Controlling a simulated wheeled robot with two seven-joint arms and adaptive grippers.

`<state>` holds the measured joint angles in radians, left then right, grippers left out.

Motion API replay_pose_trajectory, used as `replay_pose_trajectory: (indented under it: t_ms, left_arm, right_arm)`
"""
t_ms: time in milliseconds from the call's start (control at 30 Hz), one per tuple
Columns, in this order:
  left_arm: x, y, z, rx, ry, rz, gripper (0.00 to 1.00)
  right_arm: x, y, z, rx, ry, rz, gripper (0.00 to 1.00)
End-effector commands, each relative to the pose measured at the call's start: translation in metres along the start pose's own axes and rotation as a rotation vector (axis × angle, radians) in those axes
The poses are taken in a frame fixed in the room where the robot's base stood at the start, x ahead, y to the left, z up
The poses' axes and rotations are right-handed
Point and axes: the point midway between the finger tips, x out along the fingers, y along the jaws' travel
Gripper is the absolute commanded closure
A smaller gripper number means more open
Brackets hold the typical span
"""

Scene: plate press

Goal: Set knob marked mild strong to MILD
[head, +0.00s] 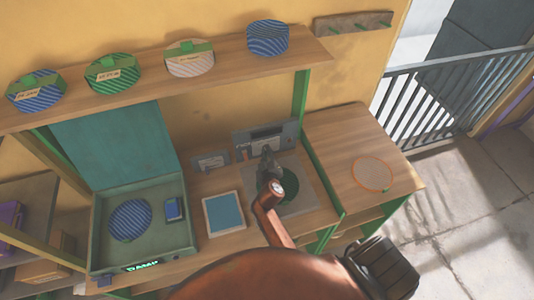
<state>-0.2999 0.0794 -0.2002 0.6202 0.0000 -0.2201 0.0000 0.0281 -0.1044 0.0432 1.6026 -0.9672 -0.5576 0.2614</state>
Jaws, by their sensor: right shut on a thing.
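A grey control box (265,136) with a dark display strip stands against the wall at the back of the workbench. The labels on it are too small to read, and I cannot make out the mild-strong knob. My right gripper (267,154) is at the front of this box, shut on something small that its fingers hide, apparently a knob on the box. My brown right arm covers part of the bench in front of it. My left gripper is not in view.
A teal open case (97,240) holds a blue striped disc (131,220). A tablet-like panel (224,214) and small panel (210,162) are beside the arm. A dark green disc (289,191) lies on a grey plate. An orange-rimmed disc (373,174) lies right. Several round boxes line the shelf (225,76) above.

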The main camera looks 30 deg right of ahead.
Motion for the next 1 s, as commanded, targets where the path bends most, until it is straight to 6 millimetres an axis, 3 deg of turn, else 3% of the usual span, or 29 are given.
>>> replay_pose_trajectory:
  t_ms: [167, 200, 433, 833, 1000]
  left_arm:
    - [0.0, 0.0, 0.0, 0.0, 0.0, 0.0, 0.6]
    - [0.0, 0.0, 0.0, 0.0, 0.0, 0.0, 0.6]
    - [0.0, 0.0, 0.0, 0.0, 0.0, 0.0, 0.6]
    - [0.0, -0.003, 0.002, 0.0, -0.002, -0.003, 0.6]
    - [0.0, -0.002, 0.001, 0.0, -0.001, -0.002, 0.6]
  right_arm:
    - [0.001, 0.002, -0.005, -0.003, 0.01, 0.002, 1.0]
    - [0.001, 0.002, -0.005, -0.003, 0.01, 0.003, 0.89]
    - [0.001, 0.002, -0.005, -0.002, 0.01, 0.002, 0.73]
    - [0.0, 0.001, -0.003, 0.0, 0.004, 0.001, 0.73]
    - [-0.005, 0.012, -0.016, 0.001, 0.007, 0.004, 0.73]
